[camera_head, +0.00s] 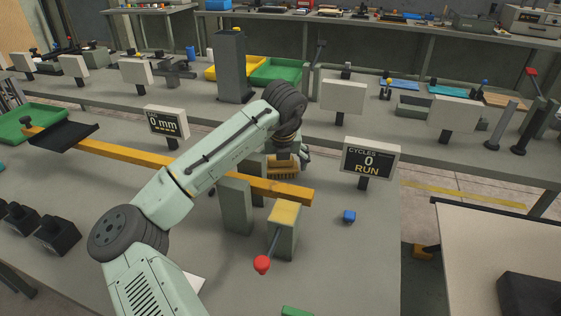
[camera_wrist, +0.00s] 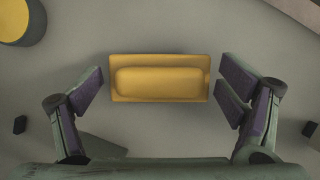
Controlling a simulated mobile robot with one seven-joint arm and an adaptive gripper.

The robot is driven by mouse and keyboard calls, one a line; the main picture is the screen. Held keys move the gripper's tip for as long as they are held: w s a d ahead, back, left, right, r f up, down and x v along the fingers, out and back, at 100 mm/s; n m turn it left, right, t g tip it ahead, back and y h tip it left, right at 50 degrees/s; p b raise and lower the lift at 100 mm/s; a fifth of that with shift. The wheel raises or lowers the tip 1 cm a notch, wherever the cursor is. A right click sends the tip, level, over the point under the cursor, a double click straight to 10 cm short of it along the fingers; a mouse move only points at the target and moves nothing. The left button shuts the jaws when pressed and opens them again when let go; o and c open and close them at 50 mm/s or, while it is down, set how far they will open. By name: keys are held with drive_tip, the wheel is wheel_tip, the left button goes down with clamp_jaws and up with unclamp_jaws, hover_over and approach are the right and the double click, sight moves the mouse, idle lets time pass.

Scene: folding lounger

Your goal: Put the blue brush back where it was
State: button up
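I see no clearly blue brush. A yellow brush-like block (camera_wrist: 160,84) with a raised back lies on the grey surface in the wrist view. In the head view it is the yellow-brown piece (camera_head: 283,172) behind the yellow beam, partly hidden. My gripper (camera_wrist: 160,95) is open, with one finger pair beyond each short end of the block and a gap on both sides. In the head view my gripper (camera_head: 290,155) is over that piece, partly hidden by my arm.
A long yellow beam (camera_head: 140,157) crosses the bench on grey supports. A lever with a red knob (camera_head: 262,264) stands in front. Display signs stand at right (camera_head: 370,162) and left (camera_head: 166,123). Yellow (camera_head: 222,70) and green (camera_head: 278,71) trays are behind. The right bench area is mostly clear.

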drive_tip(key=shift+o, duration=0.8)
drive_tip(key=shift+r, duration=0.25)
drive_tip(key=b+v, duration=0.2)
drive_tip(key=v, duration=1)
